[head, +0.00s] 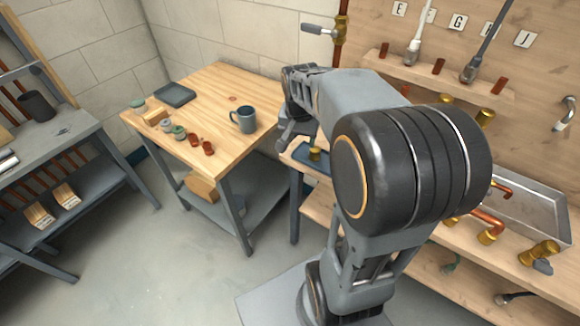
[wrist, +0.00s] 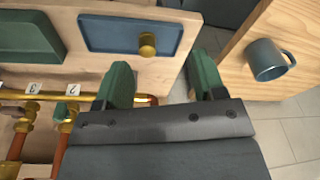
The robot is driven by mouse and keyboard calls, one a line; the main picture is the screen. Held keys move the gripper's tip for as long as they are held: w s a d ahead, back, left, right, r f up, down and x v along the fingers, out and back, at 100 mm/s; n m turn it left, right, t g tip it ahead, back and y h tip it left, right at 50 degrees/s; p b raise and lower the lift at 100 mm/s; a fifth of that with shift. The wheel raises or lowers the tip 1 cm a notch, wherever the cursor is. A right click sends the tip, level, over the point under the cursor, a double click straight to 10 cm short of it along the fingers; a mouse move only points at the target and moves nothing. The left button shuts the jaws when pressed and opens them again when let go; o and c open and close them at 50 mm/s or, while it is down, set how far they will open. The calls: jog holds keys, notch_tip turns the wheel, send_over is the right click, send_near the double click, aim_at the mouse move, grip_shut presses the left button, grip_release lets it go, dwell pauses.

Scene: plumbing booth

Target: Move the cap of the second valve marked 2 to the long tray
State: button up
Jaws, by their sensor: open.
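My gripper (wrist: 161,75) is open, with nothing between its green fingers. In the head view the gripper (head: 293,128) is partly hidden by my arm, near the left end of the wooden bench. Valve mark 2 (wrist: 72,90) is upside down at the left of the wrist view, beside mark 3 (wrist: 33,87). A small green part (wrist: 60,110) sits by the brass fitting below mark 2; I cannot tell if it is the cap. A blue tray (wrist: 100,33) holds a brass piece (wrist: 147,45). I cannot tell which tray is the long one.
A green tray (wrist: 25,40) lies left of the blue tray. A copper pipe (wrist: 140,99) runs close to the fingers. A side table bears a blue mug (head: 243,119) and small jars. A metal basin (head: 525,205) stands at the right. Floor shows between bench and table.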

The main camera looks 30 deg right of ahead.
jog(key=s+a+f+n+t+y, duration=0.1)
jog(key=s+a+n, duration=0.7)
jog(key=s+a, duration=0.2)
jog(key=shift+s+a+f+t, duration=0.15)
jog(key=shift+s+a+t, duration=0.2)
jog(key=shift+s, duration=0.1)
